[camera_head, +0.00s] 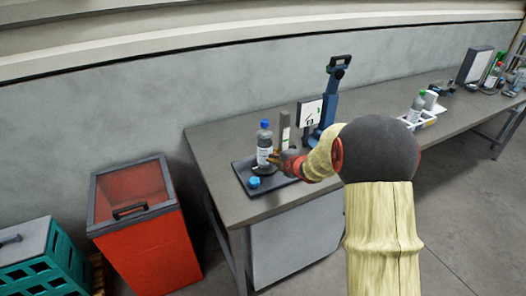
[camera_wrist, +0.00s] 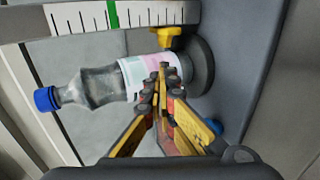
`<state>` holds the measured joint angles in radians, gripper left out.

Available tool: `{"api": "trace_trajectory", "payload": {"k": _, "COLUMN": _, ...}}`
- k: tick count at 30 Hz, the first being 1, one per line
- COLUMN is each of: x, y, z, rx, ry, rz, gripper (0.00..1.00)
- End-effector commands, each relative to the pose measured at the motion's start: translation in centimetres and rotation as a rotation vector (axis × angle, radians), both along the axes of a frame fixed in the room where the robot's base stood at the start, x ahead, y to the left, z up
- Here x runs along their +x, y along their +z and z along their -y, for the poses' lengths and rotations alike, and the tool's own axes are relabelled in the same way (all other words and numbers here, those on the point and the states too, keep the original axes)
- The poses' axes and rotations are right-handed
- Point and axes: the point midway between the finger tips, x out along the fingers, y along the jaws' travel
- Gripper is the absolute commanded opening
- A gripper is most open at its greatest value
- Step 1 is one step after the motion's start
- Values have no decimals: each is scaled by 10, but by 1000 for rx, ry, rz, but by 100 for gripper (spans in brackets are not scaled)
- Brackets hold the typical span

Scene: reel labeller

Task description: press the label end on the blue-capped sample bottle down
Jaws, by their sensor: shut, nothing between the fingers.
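The blue-capped sample bottle (camera_head: 265,141) stands upright at the near end of the bench, on a dark tray (camera_head: 287,188). In the wrist view the clear bottle (camera_wrist: 95,87) lies across the picture, its blue cap (camera_wrist: 46,99) at the left. Its pale pink and white label (camera_wrist: 137,75) wraps the lower body. My gripper (camera_wrist: 164,78) is shut and empty, its fingertips at the label's right part; contact cannot be told. The fingers hide part of the label, and I cannot make out a loose end. In the head view my gripper (camera_head: 277,159) is right of the bottle.
A round dark base (camera_wrist: 202,66) and yellow knob (camera_wrist: 166,36) sit beside the bottle, with a graduated scale (camera_wrist: 85,18). A loose blue cap (camera_head: 254,182) lies on the tray. A blue stand (camera_head: 329,100) rises behind. A red bin (camera_head: 150,245) stands left of the bench.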

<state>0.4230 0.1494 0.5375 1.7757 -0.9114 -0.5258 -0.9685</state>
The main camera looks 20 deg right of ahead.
Motion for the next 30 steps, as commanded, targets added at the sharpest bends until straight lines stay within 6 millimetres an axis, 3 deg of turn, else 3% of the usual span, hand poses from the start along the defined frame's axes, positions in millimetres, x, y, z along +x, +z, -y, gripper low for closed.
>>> {"api": "trace_trajectory", "payload": {"k": 30, "x": 1, "y": 0, "z": 11, "rx": 0, "ry": 0, "rz": 1, "gripper": 0}}
